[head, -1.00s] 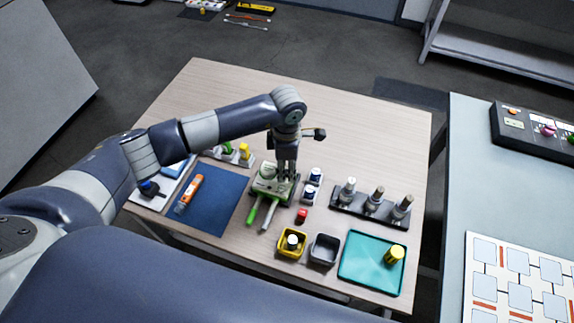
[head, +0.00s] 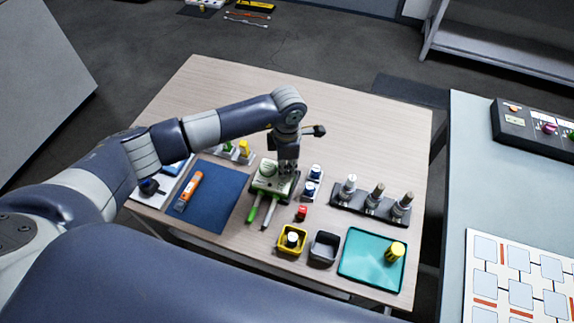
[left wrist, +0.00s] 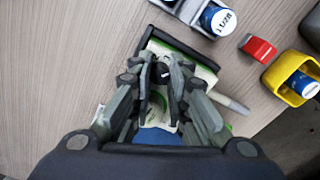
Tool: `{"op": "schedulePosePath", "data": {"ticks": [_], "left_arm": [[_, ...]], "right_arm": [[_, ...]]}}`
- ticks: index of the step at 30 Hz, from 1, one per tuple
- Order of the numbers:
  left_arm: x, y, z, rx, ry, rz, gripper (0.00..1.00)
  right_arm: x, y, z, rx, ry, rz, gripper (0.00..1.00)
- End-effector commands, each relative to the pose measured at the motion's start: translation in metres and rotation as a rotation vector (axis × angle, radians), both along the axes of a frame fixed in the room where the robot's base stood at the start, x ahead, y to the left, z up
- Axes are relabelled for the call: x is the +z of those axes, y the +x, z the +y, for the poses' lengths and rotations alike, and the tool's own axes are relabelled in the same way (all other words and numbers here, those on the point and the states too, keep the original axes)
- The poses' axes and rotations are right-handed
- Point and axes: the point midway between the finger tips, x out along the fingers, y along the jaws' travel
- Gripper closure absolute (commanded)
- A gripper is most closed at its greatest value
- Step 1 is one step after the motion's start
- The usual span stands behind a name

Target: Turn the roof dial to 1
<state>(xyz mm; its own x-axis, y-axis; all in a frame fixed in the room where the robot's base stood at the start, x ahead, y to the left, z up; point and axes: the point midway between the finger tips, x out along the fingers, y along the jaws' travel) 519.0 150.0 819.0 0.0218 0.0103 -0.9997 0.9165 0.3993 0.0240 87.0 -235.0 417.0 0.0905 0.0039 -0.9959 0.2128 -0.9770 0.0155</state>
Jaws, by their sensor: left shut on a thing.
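A green and pale box-shaped unit (head: 268,189) stands near the middle of the wooden table, and it also shows in the left wrist view (left wrist: 203,73). My left gripper (head: 287,172) points down onto its top. In the left wrist view its fingers (left wrist: 160,88) are closed around a small dark knob (left wrist: 163,71), which looks like the roof dial. The fingers hide most of the dial, and I cannot read its marks or setting. My right gripper is not in view.
A green-handled tool (head: 254,208) and a pale one lie close in front of the unit. A red block (head: 302,213), a yellow bin (head: 281,249), a grey bin (head: 324,259) and a teal tray (head: 352,272) are nearby. A blue mat (head: 225,208) lies left.

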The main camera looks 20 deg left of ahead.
Motion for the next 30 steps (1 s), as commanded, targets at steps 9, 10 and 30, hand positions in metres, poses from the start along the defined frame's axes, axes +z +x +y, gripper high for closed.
{"op": "schedulePosePath", "data": {"ticks": [9, 10, 30], "left_arm": [[-0.0001, 0.0001, -0.0002, 0.156, -0.001, 0.000, 1.00], [0.0001, 0.0001, -0.0002, 0.157, -0.001, 0.000, 1.00], [0.0021, 0.0002, -0.0006, 0.154, -0.001, 0.000, 0.62]], "right_arm": [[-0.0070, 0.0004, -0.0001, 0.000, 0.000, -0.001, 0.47], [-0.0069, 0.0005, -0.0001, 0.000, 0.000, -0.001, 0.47], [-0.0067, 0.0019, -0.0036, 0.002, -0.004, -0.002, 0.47]]}}
